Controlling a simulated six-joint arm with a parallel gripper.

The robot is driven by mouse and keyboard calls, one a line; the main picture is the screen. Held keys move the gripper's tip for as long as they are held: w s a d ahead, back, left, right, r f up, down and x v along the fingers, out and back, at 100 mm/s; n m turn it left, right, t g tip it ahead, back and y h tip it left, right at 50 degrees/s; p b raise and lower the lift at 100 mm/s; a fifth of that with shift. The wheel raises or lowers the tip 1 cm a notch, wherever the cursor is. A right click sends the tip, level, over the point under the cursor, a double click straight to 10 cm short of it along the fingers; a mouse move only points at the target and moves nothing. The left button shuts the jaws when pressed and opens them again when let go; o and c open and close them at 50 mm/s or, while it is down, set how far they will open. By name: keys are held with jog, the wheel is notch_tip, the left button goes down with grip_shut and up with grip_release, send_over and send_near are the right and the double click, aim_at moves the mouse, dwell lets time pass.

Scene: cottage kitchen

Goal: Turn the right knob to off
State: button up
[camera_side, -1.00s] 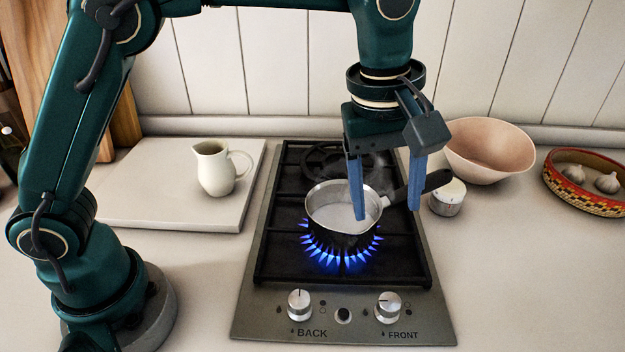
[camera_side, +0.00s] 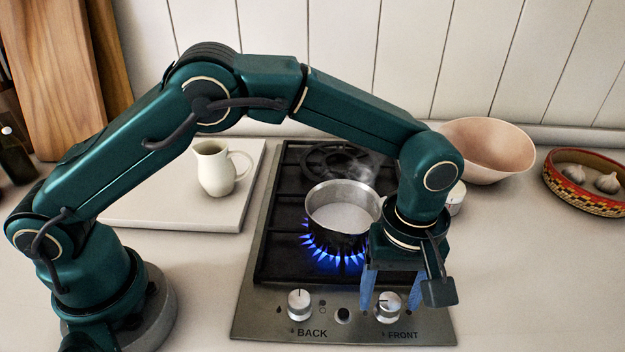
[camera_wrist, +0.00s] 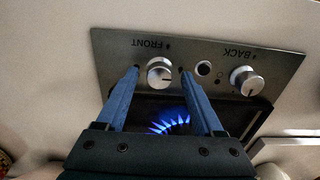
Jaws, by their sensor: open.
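The right knob, labelled FRONT (camera_side: 389,307), is a silver dial on the front panel of the stove. In the wrist view the FRONT knob (camera_wrist: 160,73) lies between my two fingertips, with its mark turned to the side. My gripper (camera_side: 391,306) is open, with one blue finger on each side of the knob; my gripper (camera_wrist: 159,70) shows clear gaps in the wrist view. I cannot tell whether the fingertips reach down to the knob's height. Blue flames (camera_side: 330,254) burn under the front pot.
The BACK knob (camera_side: 299,304) sits left on the panel (camera_side: 262,325). A steaming pot (camera_side: 340,205) stands on the lit front burner. A white jug (camera_side: 214,170) stands on a board (camera_side: 150,213) at left; a pink bowl (camera_side: 487,150) is back right.

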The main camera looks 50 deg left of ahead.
grip_shut()
jog(key=m, duration=0.4)
jog(key=shift+r, duration=0.1)
jog(key=m, duration=0.9)
jog(key=shift+m, duration=0.3)
jog(key=m, duration=0.4)
jog(key=shift+m, duration=0.4)
dwell(0.4)
grip_release()
